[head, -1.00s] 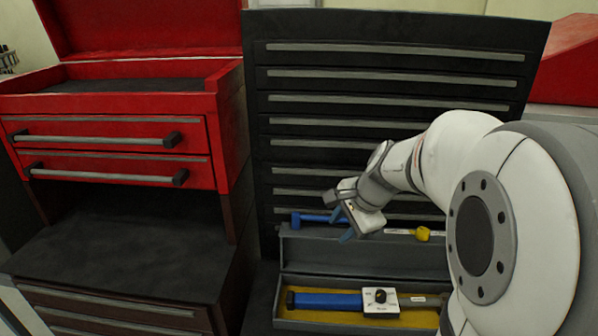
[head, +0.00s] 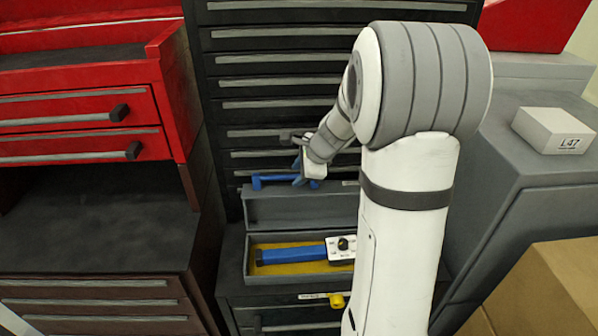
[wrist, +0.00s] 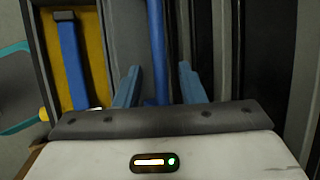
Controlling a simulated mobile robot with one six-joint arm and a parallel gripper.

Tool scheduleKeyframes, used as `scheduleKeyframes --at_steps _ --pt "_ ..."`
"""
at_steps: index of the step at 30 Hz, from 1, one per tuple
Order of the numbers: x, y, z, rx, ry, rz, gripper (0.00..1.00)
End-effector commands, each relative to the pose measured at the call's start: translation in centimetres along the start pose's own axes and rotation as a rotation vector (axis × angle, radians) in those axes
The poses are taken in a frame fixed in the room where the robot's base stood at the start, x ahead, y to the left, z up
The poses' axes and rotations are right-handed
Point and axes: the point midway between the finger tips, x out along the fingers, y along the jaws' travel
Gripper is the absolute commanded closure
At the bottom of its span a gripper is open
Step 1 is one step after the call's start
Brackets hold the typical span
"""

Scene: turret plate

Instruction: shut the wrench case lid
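The grey wrench case (head: 248,262) lies open on a dark cabinet. Its lid (head: 300,208) stands raised along the back edge. Yellow lining (head: 290,268) and a blue wrench (head: 292,256) with a white, black-knobbed part show inside; my arm hides the case's right end. In the wrist view the lining and wrench (wrist: 70,55) are at left. My gripper (head: 305,172) is at the lid's top edge, fingers apart. In the wrist view its blue fingers (wrist: 158,68) are spread, with a blue bar (wrist: 157,35) between or beyond them. I cannot tell whether they touch the lid.
A blue-ended tool (head: 266,181) lies behind the lid, before the tall black drawer cabinet (head: 225,120). A yellow piece (head: 337,300) sits in front of the case. A red drawer chest (head: 80,120) stands at left. A white box (head: 553,130) and cardboard box (head: 550,290) are at right.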

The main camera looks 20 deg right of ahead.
Motion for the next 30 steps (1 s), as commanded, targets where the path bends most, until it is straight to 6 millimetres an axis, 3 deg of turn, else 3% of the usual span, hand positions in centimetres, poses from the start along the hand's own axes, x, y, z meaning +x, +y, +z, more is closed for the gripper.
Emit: scheduleKeyframes --at_steps 6,19,30 --pt "0.02 0.00 0.02 -0.001 0.000 0.000 0.65" --pt "0.01 0.01 0.02 -0.001 0.000 0.000 1.00" --pt "0.02 0.03 0.01 -0.001 0.000 0.000 1.00"
